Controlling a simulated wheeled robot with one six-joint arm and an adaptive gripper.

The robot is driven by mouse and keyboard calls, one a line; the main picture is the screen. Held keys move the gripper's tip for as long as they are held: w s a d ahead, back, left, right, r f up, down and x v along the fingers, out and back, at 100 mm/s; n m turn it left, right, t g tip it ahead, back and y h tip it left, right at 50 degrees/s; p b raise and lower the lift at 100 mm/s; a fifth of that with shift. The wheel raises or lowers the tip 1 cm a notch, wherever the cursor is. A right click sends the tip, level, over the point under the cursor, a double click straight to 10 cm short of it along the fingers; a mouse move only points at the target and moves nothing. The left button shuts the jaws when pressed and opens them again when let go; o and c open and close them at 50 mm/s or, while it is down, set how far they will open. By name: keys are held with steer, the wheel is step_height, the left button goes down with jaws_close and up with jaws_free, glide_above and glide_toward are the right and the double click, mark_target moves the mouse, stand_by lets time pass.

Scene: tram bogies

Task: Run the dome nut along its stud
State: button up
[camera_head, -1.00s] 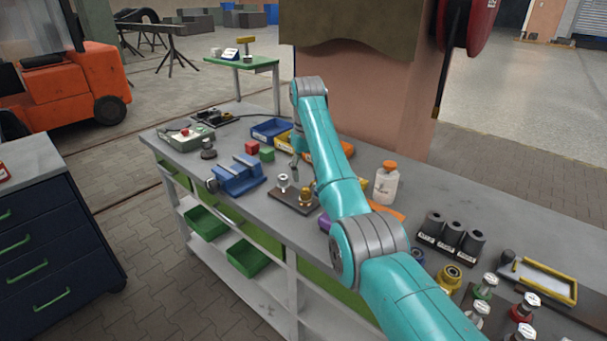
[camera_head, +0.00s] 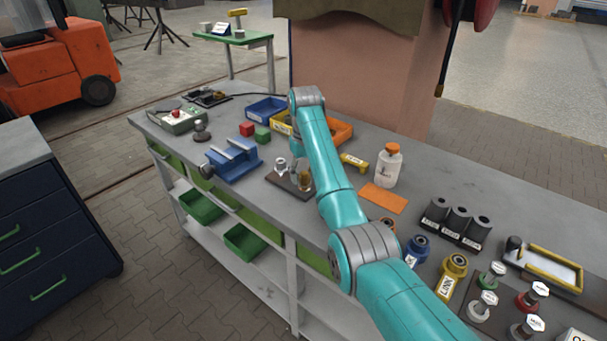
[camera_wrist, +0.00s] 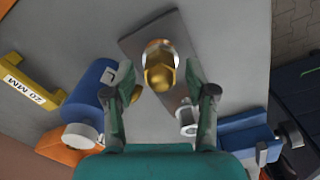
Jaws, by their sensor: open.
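The brass dome nut (camera_wrist: 160,75) stands on a dark plate (camera_wrist: 143,46) in the wrist view. It also shows in the head view (camera_head: 305,178), close beside my arm. The stud under it is mostly hidden by the nut in the wrist view. A second, silver-coloured fitting (camera_wrist: 187,120) stands on the same plate. My gripper (camera_wrist: 160,83) is open, with one finger on each side of the brass nut and a visible gap to both.
A yellow 20 MM piece (camera_wrist: 30,86) is farther left. The blue vise (camera_wrist: 245,130) is right of the plate. A white bottle (camera_head: 387,168) and orange mat (camera_head: 383,199) are right of my arm.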

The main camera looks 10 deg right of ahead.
steer(key=shift+f, duration=0.3)
jaws_close()
steer(key=shift+m, duration=0.3)
